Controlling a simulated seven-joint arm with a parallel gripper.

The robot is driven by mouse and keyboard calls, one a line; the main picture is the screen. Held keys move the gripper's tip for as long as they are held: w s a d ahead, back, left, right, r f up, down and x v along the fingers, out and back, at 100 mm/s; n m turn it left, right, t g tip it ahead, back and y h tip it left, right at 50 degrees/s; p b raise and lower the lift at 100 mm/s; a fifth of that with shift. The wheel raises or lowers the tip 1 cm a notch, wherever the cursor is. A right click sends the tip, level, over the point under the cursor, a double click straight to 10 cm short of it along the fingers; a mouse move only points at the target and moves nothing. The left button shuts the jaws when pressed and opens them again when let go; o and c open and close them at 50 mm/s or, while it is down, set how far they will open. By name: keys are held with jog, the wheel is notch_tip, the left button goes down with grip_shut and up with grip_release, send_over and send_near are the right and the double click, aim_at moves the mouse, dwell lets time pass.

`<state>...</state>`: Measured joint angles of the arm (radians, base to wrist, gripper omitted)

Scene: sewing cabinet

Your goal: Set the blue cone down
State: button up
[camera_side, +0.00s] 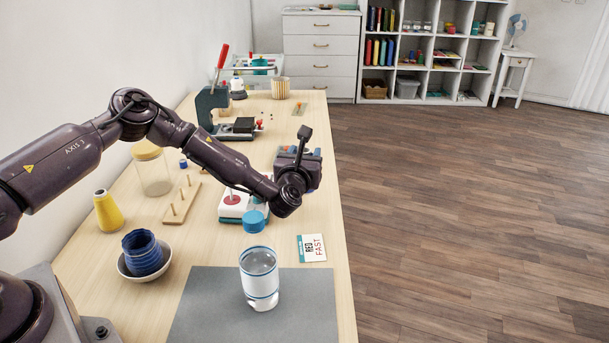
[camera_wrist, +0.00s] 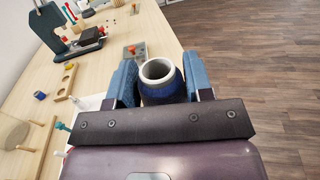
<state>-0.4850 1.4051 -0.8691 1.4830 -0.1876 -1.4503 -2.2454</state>
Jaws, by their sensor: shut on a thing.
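The blue cone (camera_wrist: 161,84) is dark blue with a pale, hollow rim at its upper end. In the wrist view it sits between the two blue-grey fingers of my gripper (camera_wrist: 160,83), which is shut on it. In the side view my gripper (camera_side: 300,156) is over the right part of the table, beyond the water bottle. There the cone is hidden or too small to make out behind my wrist. I cannot tell how high its lower end is above the table.
A clear bottle (camera_side: 259,283) stands on a grey mat (camera_side: 205,305), with a card (camera_side: 312,248) beside it. A bowl (camera_side: 126,268) holds a ribbed blue object. A yellow cone (camera_side: 107,212), jar (camera_side: 152,172), peg board (camera_side: 182,204) and press (camera_side: 212,110) stand to the left.

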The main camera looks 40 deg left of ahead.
jog(key=shift+s+a+r+m+t+h, duration=0.2)
jog(key=shift+s+a+r, duration=0.15)
jog(key=shift+r, duration=0.25)
jog(key=shift+s+a+r+m+t+h, duration=0.1)
jog(key=shift+s+a+r+m+h, duration=0.15)
jog(key=shift+s+r, duration=0.25)
jog(key=s+a+f+m+t+h, duration=0.2)
jog(key=s+m+h, duration=0.55)
jog(key=s, duration=1.25)
jog(key=shift+n+h, duration=0.7)
jog(key=shift+n, duration=0.2)
jog(key=shift+s+d+f, duration=0.1)
jog(key=shift+s+f, duration=0.05)
jog(key=shift+f, duration=1.15)
jog(key=shift+s+d+f, duration=0.1)
jog(key=shift+s+f, duration=0.05)
jog(key=shift+f, duration=1.1)
jog(key=shift+s+f, duration=0.15)
jog(key=shift+f, duration=1.15)
jog(key=o, duration=0.9)
jog(key=shift+f, duration=0.1)
jog(key=shift+o, duration=0.2)
